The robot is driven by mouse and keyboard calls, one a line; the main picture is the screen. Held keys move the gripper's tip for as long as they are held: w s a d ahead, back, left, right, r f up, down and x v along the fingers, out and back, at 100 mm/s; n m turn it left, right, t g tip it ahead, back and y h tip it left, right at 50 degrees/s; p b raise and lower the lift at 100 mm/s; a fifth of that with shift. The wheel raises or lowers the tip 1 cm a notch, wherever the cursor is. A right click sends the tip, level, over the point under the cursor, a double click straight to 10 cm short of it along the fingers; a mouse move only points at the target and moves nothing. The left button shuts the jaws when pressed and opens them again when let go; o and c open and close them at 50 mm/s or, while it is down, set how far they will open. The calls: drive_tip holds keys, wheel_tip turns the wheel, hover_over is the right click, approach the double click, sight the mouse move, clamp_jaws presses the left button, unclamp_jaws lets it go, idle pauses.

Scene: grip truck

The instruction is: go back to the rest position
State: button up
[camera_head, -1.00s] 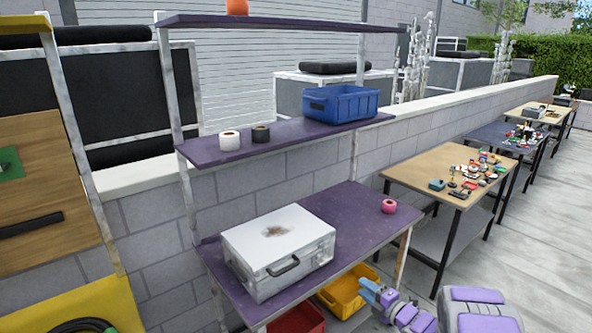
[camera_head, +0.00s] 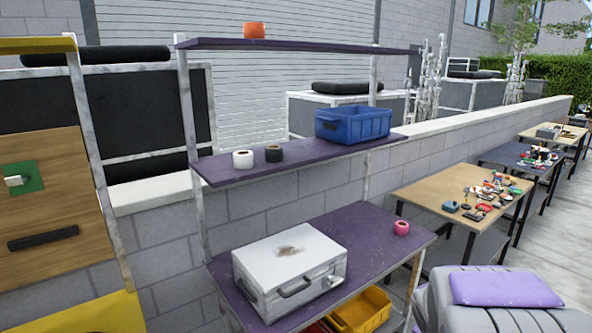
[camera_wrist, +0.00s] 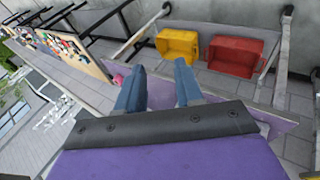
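My gripper (camera_wrist: 160,78) shows in the wrist view with two blue fingers standing apart. The gap between them is empty, so it is open. The gripper is outside the head view, where part of my own grey and purple body fills the lower right corner. In the wrist view the fingers lie in front of the purple workbench edge (camera_wrist: 277,122), with a yellow bin (camera_wrist: 177,43) and a red bin (camera_wrist: 234,57) beyond them. I cannot tell whether the fingers touch anything.
The purple bench (camera_head: 362,222) holds a white case (camera_head: 290,262) and a pink tape roll (camera_head: 401,228). A blue bin (camera_head: 353,124), a white roll (camera_head: 243,159) and a black roll (camera_head: 273,153) stand on the shelf above. Wooden table (camera_head: 425,192) with small parts is behind right.

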drive_tip(key=s+a+r+m+g+y, duration=0.1)
drive_tip(key=s+a+m+g, duration=0.1)
drive_tip(key=s+a, duration=0.4)
drive_tip(key=s+a+r+m+g+y, duration=0.1)
drive_tip(key=s+a+m+g, duration=0.2)
drive_tip(key=s, duration=1.3)
drive_tip(key=s+a+m+g+y, duration=0.2)
drive_tip(key=s+a, duration=0.6)
drive_tip(key=s, duration=0.4)
drive_tip(key=shift+a+r+g, duration=0.3)
drive_tip(key=shift+r+g, duration=0.1)
drive_tip(key=shift+g, duration=0.1)
